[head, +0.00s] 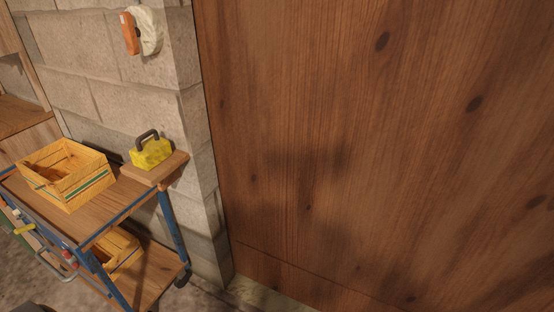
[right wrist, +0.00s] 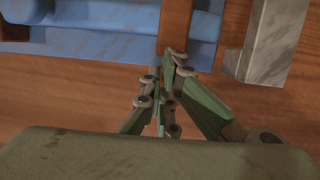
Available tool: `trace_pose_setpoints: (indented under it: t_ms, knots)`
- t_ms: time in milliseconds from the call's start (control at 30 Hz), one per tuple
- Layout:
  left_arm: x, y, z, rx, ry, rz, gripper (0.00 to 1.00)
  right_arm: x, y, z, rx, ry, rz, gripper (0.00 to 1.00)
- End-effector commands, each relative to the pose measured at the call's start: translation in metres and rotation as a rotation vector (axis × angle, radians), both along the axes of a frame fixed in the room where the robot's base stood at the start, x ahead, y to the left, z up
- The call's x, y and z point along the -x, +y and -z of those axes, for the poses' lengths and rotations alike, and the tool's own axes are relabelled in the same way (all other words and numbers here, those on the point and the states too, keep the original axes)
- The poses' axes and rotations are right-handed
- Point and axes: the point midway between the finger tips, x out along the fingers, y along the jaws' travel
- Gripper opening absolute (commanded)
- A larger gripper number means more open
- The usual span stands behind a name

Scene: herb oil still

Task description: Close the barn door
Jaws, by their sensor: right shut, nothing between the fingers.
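The barn door (head: 370,130) is a large brown wooden panel with dark knots and fills the right of the head view. Its left edge runs beside the block wall's corner; its right edge is out of view, so I cannot tell how far it is closed. In the right wrist view, my right gripper (right wrist: 162,75) is shut and empty. Its green fingers point at a reddish-brown upright bar (right wrist: 175,25) beside a blue part (right wrist: 110,45), with wood grain (right wrist: 50,95) behind. I cannot tell whether the fingertips touch the bar. My left gripper is not in view.
A blue-framed trolley (head: 97,228) stands left of the door, with a wooden crate (head: 75,190) and a yellow block with a dark handle (head: 151,153) on top. A white and orange object (head: 148,32) hangs on the block wall (head: 95,60). A grey post (right wrist: 275,35) shows in the wrist view.

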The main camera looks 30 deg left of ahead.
Motion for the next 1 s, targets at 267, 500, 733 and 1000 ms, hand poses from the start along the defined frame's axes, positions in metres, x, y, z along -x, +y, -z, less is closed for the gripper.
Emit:
trace_pose_setpoints:
  t_ms: [267,500,733,1000]
  knots:
    - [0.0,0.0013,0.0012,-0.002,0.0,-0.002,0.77,-0.0005,-0.008,-0.0005,-0.001,-0.001,-0.001,0.0]
    - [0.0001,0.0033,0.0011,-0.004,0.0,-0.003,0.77,-0.0003,-0.0091,-0.0014,0.0,-0.002,0.0,0.0]
    - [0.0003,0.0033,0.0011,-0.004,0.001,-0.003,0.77,-0.0002,-0.0098,-0.0018,0.0,-0.002,0.002,0.0]
    - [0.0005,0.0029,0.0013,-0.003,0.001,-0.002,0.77,-0.0002,-0.0101,-0.0021,0.001,-0.003,0.003,0.0]
